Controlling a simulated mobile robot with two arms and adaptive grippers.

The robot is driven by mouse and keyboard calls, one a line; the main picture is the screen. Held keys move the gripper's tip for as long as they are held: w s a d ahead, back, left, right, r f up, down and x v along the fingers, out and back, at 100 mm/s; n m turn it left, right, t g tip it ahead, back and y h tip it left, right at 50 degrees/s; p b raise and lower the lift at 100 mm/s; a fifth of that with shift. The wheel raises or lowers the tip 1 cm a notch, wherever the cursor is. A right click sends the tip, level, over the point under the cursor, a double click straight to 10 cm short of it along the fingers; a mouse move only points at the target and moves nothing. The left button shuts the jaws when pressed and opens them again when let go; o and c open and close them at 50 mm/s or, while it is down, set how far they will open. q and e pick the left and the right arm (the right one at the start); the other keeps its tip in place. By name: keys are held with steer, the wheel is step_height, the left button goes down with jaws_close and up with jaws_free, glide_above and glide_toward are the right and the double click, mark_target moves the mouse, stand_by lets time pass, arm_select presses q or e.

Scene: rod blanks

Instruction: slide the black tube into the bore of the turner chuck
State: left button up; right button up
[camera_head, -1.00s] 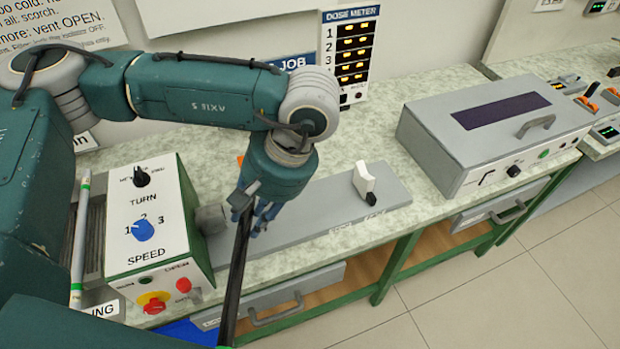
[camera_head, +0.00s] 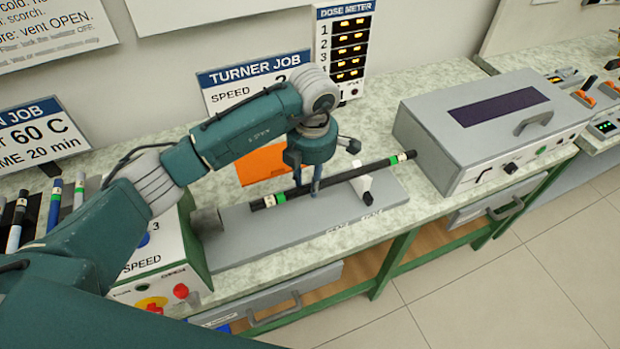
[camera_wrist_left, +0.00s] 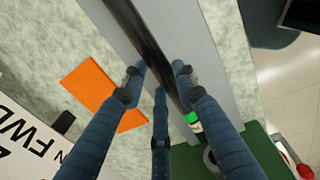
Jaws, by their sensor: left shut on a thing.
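The black tube (camera_head: 345,176) has green and white bands near both ends. My left gripper (camera_head: 316,188) is shut on it around its middle and holds it roughly level above the grey turner bed. The tube's left end points toward the turner chuck (camera_head: 207,222), a grey cylinder on the side of the turner box, with a gap between them. The chuck's bore cannot be made out. In the left wrist view the tube (camera_wrist_left: 150,38) runs along the fingers (camera_wrist_left: 157,82), its banded end near the chuck (camera_wrist_left: 210,158). My right gripper is not in view.
A white rest (camera_head: 363,184) stands on the turner bed (camera_head: 270,238) below the tube's right part. An orange panel (camera_head: 262,164) is behind. A grey box machine (camera_head: 480,140) stands to the right. Several rods (camera_head: 55,200) are in a rack at left.

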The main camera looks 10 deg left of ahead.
mark_target(264, 199)
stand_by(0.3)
arm_select(q)
steer(key=shift+s+a, duration=0.5)
steer(key=shift+a, duration=0.3)
steer(key=shift+s+a, duration=0.6)
steer(key=shift+a, duration=0.25)
steer(key=shift+s+a, duration=0.6)
steer(key=shift+a, duration=0.2)
steer(key=shift+b, duration=0.6)
stand_by(0.3)
steer(key=shift+s+a, duration=0.5)
steer(key=shift+a, duration=0.25)
steer(key=shift+s+a, duration=0.55)
steer(key=shift+a, duration=0.25)
steer(key=shift+s+a, duration=0.5)
steer(key=shift+a, duration=0.25)
steer(key=o, duration=1.2)
